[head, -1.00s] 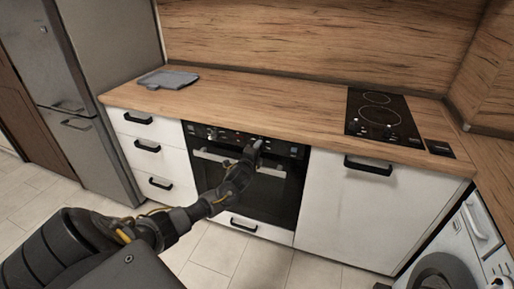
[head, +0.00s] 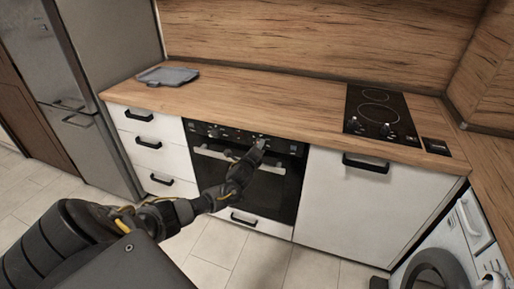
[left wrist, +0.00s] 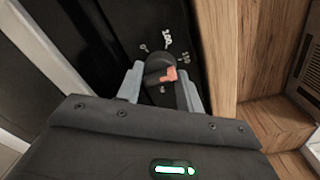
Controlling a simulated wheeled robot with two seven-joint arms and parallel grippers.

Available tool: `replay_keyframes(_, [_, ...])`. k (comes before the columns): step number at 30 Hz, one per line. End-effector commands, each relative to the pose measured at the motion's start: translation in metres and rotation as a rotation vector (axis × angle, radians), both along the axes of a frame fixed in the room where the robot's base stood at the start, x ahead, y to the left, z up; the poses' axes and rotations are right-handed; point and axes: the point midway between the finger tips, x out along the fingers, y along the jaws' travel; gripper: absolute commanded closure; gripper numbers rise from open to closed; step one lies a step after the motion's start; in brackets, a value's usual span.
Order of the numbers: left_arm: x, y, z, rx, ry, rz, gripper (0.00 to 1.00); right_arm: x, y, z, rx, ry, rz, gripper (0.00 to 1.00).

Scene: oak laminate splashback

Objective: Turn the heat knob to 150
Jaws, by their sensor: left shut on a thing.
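The heat knob (left wrist: 154,66) is dark and round with an orange-red mark on its right side, on the black oven panel in the left wrist view. White markings surround it; one above looks like 100, and one to the right is too blurred to read surely. I cannot tell exactly which marking the orange-red mark lines up with. My left gripper (left wrist: 162,85) is shut on the knob, a grey finger on either side. In the head view my left gripper (head: 261,144) is at the right part of the oven's control panel (head: 225,133). My right gripper is not seen.
The oven handle (head: 212,154) runs just below the panel, close to my left wrist. The wooden worktop (head: 260,110) lies above, with a grey tray-like item (head: 168,76) and a black hob (head: 377,117). White drawers (head: 145,145) and a cabinet (head: 345,200) flank the oven.

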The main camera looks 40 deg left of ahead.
Motion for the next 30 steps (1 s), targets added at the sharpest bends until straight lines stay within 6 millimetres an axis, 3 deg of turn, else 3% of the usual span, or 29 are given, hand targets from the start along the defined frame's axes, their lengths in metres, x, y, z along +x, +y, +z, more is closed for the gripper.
replay_keyframes(10, [0.0, 0.0, 0.001, 0.0, -0.001, 0.0, 0.86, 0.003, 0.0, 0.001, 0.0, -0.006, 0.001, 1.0])
replay_keyframes(11, [0.0, 0.0, 0.001, 0.0, -0.001, 0.0, 0.59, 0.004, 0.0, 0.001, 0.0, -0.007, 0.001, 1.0])
replay_keyframes(15, [0.0, 0.0, 0.0, 0.0, -0.001, 0.001, 0.42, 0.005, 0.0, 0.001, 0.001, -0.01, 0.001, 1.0])
replay_keyframes(25, [-0.004, -0.001, 0.0, 0.001, 0.0, 0.0, 0.42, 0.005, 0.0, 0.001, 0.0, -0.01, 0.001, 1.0])
replay_keyframes(30, [-0.026, -0.009, 0.001, 0.0, 0.002, -0.003, 0.42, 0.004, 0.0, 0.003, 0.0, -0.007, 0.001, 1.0])
